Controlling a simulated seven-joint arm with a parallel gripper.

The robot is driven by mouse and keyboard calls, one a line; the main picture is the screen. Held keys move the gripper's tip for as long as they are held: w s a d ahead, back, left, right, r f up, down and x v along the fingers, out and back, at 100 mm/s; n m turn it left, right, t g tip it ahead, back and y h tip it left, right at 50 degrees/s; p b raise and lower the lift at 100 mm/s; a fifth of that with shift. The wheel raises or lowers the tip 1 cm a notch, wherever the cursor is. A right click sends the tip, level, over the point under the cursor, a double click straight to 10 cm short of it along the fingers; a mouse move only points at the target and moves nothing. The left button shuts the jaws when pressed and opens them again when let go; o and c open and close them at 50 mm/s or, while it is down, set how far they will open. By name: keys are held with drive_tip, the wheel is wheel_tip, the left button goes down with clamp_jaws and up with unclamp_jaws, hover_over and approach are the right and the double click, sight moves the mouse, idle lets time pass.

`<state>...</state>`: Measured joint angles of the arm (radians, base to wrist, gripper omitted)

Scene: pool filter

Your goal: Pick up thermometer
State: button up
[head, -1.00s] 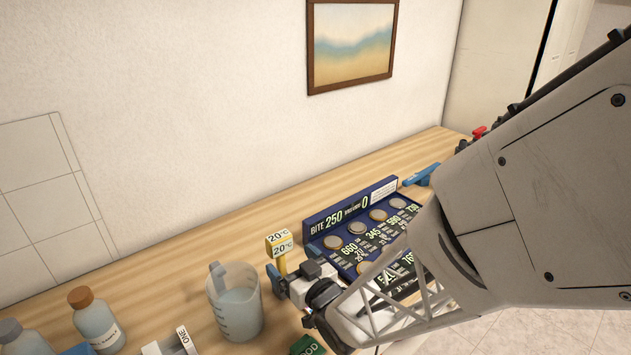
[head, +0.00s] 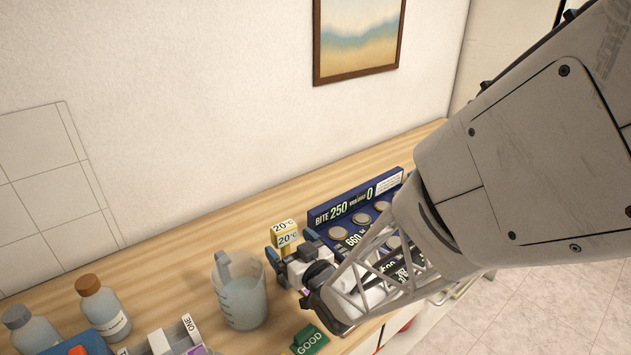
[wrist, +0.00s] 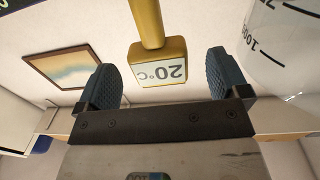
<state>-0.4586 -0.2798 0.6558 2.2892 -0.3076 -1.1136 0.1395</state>
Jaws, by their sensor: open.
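The thermometer (head: 285,233) is a yellow piece with a white face reading 20°C. In the head view it stands at the left end of the blue board, behind my gripper (head: 284,258). The wrist view is upside down and shows the thermometer's yellow head (wrist: 158,65) and part of its stem. There the head lies between the two blue padded fingertips of my gripper (wrist: 172,80), with a gap on each side. The fingers are apart and hold nothing. The lower stem is hidden in the head view by my gripper.
A clear measuring jug (head: 241,297) stands close to the left of my gripper. The blue board (head: 322,216) with coins is on the right. Sample bottles (head: 103,313) stand at the left, and a green GOOD block (head: 310,340) lies in front. The counter behind is clear.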

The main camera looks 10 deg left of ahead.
drive_tip(key=shift+w+a, duration=0.1)
drive_tip(key=shift+x, duration=2.5)
drive_tip(key=shift+c, duration=0.2)
drive_tip(key=c, duration=1)
